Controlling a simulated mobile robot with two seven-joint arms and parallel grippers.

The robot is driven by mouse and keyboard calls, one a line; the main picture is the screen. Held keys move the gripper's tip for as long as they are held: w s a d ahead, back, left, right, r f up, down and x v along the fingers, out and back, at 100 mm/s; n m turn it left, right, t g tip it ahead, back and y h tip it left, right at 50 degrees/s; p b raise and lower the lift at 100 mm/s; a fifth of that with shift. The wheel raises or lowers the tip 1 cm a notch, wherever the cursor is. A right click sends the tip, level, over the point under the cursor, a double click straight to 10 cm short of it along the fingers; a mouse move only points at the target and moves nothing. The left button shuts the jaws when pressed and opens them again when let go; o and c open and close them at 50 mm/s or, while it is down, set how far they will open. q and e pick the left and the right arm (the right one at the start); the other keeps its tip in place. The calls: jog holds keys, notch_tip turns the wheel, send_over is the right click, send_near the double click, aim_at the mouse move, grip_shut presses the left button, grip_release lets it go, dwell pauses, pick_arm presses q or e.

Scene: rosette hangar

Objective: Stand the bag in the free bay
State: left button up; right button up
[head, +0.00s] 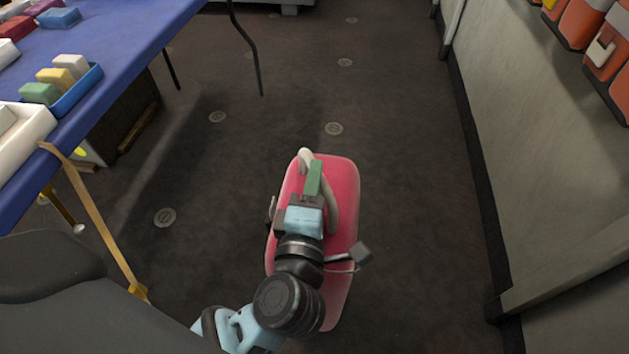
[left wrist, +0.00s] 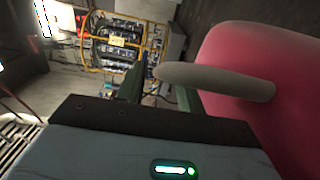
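The pink bag (head: 343,240) is on the dark floor in the middle of the head view, with a pale loop handle (head: 333,200) on its upper face. My left gripper (head: 314,178) is over the bag, beside and partly within the handle loop. In the left wrist view the green fingers (left wrist: 160,92) stand apart with a gap between them. The handle (left wrist: 215,82) crosses in front of the right finger there, and the bag (left wrist: 265,70) fills the right side. My right gripper is not in view. I cannot make out a free bay.
A blue-topped table (head: 120,45) with trays and coloured blocks stands at the left. A pale wall panel (head: 540,150) runs along the right, with orange items (head: 585,22) on it. Open floor (head: 400,120) with round fittings lies beyond the bag.

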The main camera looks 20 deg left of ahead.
pick_arm(q)
jog(key=shift+r, duration=0.1)
pick_arm(e)
jog(key=shift+s, duration=0.25)
